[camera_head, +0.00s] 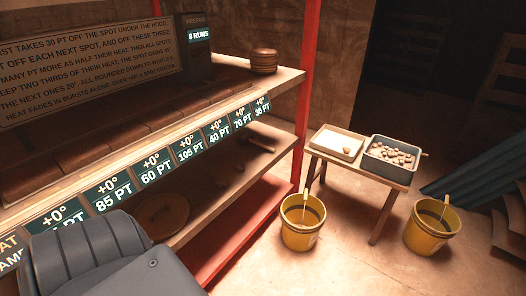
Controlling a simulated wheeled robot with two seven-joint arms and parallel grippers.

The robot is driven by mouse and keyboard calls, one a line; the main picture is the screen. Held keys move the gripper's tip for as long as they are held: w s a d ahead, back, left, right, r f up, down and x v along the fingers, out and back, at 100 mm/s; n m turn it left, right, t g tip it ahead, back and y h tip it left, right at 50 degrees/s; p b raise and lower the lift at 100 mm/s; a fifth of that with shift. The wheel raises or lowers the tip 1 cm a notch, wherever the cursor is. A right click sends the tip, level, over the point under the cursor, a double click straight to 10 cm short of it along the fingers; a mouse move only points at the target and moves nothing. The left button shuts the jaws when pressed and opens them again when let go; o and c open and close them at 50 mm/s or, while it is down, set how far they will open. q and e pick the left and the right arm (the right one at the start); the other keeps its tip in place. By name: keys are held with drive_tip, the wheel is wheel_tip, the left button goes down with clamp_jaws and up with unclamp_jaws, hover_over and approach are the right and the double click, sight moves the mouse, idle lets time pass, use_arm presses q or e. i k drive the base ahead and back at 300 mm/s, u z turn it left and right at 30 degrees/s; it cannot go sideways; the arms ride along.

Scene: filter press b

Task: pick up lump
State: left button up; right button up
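A small brown lump (346,150) lies on a pale, shallow tray (325,143) on the left side of a small wooden table. More brown lumps (392,155) lie loose in a grey bin (387,170) on the right side of that table. A grey part of my own arm fills the lower left corner, well left of the table. No gripper fingers show, so neither gripper can be placed relative to the lumps.
The wooden table (372,179) stands right of a shelf rack with a red post (305,85). Yellow buckets (303,236) (431,240) stand on the floor in front of it. A round brown stack (263,61) sits on the upper shelf. Floor between the buckets is clear.

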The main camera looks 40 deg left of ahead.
sight(241, 167)
drive_tip(key=i, duration=2.45)
drive_tip(key=u, duration=2.3)
